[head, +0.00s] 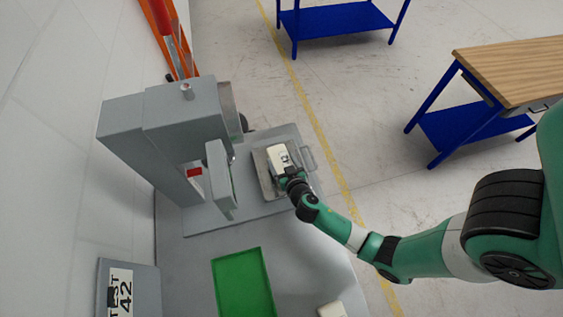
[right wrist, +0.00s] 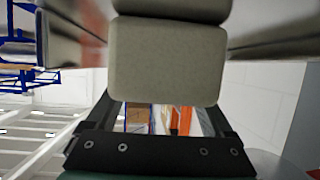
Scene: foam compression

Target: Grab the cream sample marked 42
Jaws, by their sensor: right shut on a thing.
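A cream block (head: 279,155) with a dark printed mark is over a grey metal tray (head: 263,182) at the press. The mark is too small to read. My right gripper (head: 285,173) is shut on this block from its near end. I cannot tell whether the block touches the tray. In the right wrist view the cream block (right wrist: 166,62) fills the upper middle, its plain end facing the camera. My left gripper is not in view.
A grey press (head: 180,125) stands left of the tray. A green tray (head: 242,283) lies in front, with another cream block (head: 331,310) cut off by the bottom edge. A sign (head: 121,292) reads "TEST 42".

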